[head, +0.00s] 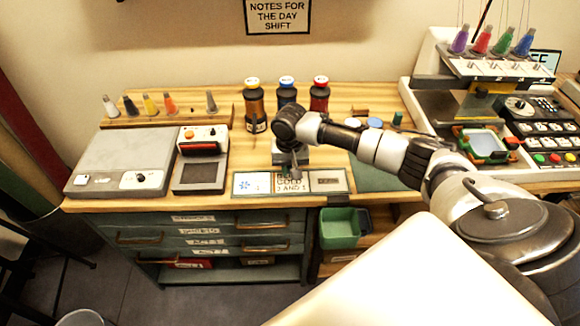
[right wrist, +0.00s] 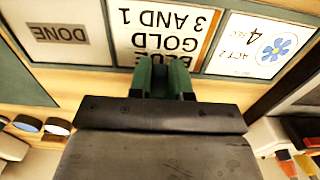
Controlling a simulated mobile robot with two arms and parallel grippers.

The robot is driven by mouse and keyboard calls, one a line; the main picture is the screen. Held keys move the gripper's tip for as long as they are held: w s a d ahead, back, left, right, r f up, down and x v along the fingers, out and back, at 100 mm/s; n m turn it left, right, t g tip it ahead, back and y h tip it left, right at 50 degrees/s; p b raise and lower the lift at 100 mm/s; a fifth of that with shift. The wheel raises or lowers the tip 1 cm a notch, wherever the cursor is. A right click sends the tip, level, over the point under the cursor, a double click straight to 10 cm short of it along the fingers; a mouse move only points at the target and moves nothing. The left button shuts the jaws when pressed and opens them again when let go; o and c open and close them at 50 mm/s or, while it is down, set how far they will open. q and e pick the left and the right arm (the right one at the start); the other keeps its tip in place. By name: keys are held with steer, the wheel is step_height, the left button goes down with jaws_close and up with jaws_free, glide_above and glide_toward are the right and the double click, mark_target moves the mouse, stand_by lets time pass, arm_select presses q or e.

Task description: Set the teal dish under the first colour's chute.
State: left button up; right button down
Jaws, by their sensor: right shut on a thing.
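Behind the gripper stand three bottles with black bodies or collars: gold (head: 254,104), blue (head: 287,92) and red (head: 319,94). The chutes cannot be made out clearly. The middle card (right wrist: 168,32) reads blue, gold, 3 and 1. My left gripper is out of view.
A grey machine (head: 120,160) and a smaller device (head: 201,175) stand at left, before several thread cones (head: 150,106). A green bin (head: 340,228) hangs at the front edge. At right, an embroidery machine holds a teal-framed square (head: 484,146). My right arm covers the middle right.

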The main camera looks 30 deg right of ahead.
steer(key=shift+w+d+f+b, duration=0.1)
steer(key=shift+w+d+b, duration=0.3)
steer(key=shift+w, duration=0.3)
steer(key=shift+w+d+f+b, duration=0.1)
steer(key=shift+w+d+b, duration=0.15)
steer(key=shift+w+d, duration=0.35)
steer(key=shift+w+d+f+b, duration=0.1)
steer(key=shift+w+d+b, duration=0.2)
steer(key=shift+w, duration=0.5)
steer(key=shift+w+d+r+b, duration=0.1)
steer(key=shift+w+d+b, duration=0.3)
steer(key=shift+w, duration=0.25)
steer(key=shift+r+p, duration=0.1)
steer(key=shift+p, duration=0.7)
steer(key=shift+p, duration=0.3)
steer(key=shift+f, duration=0.3)
steer(key=shift+f, duration=0.4)
steer(key=c, duration=1)
jaws_free()
steer(key=shift+r, duration=0.15)
